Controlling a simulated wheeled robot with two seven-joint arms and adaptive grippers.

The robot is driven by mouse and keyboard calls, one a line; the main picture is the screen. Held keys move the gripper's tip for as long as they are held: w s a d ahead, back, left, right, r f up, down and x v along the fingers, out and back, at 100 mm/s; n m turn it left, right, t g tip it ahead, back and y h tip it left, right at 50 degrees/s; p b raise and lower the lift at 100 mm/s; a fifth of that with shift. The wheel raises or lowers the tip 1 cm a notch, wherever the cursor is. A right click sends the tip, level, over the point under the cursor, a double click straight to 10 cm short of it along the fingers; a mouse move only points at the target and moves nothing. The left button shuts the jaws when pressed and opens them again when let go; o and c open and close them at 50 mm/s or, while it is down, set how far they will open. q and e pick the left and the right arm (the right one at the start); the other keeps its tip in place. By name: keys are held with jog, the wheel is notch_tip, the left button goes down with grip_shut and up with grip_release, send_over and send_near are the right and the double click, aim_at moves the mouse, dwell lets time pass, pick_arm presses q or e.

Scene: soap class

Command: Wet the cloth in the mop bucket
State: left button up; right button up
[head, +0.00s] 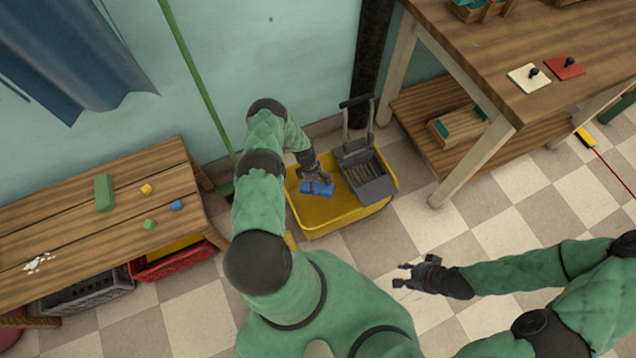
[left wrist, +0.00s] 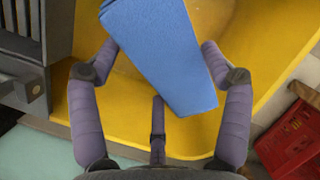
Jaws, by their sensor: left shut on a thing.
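A blue folded cloth (head: 318,188) is over the yellow mop bucket (head: 335,222), on its left side. My left gripper (head: 318,180) is shut on the cloth; the left wrist view shows the cloth (left wrist: 165,55) between its fingers, with the yellow bucket (left wrist: 265,35) below. I cannot tell whether the cloth touches the water. A grey wringer (head: 368,178) with an upright handle sits on the bucket's right side. My right gripper (head: 418,275) is empty, with its fingers apart, over the floor to the lower right of the bucket.
A wooden bench (head: 75,220) at left holds a green block (head: 104,192) and small coloured cubes, with a red crate (head: 172,262) and a grey crate (head: 88,298) under it. A wooden table (head: 500,60) stands at right. A green pole (head: 197,80) leans by the wall. Tiled floor is clear between.

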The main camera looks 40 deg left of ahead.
pick_arm(q)
notch_tip(320, 180, down, 8)
dwell(0.8)
dwell(0.3)
